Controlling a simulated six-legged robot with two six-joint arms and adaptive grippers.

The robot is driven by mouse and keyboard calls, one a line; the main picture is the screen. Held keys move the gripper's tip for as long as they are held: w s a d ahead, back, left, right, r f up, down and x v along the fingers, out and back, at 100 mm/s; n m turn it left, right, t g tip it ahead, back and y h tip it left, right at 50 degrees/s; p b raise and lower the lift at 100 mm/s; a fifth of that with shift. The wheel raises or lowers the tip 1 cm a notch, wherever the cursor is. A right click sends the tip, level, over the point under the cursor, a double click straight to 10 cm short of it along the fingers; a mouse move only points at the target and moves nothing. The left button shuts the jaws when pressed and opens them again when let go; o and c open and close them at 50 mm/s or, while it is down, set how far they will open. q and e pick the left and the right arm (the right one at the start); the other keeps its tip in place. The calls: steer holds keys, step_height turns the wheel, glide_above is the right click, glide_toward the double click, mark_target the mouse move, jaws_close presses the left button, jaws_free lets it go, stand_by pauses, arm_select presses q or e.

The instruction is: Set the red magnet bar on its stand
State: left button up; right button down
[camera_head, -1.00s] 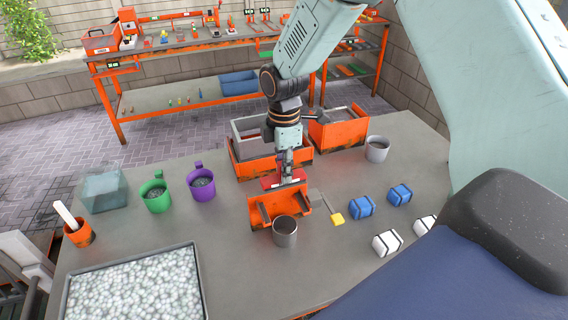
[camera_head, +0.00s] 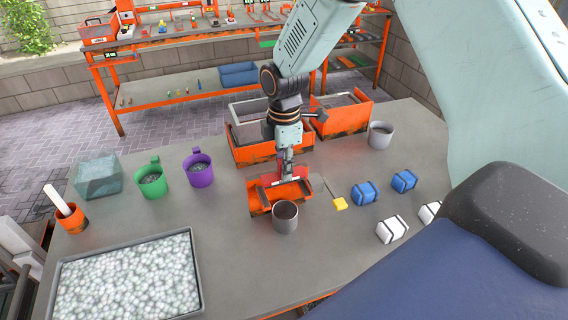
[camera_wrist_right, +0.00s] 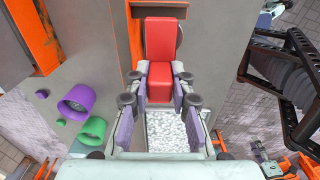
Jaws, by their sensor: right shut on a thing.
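The red magnet bar (camera_head: 270,179) is between the fingers of my right gripper (camera_head: 286,172). In the right wrist view, the red bar (camera_wrist_right: 159,40) runs out from between the purple-padded fingers (camera_wrist_right: 160,92), which are closed on its sides. In the head view the bar is at the orange stand (camera_head: 259,201), low at its back part. I cannot tell whether the bar rests on the stand, as the gripper hides part of the contact. My left gripper is not in view.
A grey cup (camera_head: 285,218) stands close in front of the stand. A yellow-ended tool (camera_head: 340,203) lies right of it. Orange bins (camera_head: 255,153) stand behind. Blue blocks (camera_head: 364,193) and white blocks (camera_head: 391,230) lie right; purple (camera_head: 200,174) and green (camera_head: 152,184) mugs stand left.

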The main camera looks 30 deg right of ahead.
steer(key=shift+f, duration=0.5)
steer(key=shift+f+b, duration=0.65)
steer(key=shift+f, duration=0.95)
steer(key=c, duration=1.3)
jaws_free()
steer(key=shift+o, duration=1.1)
steer(key=shift+r, duration=0.1)
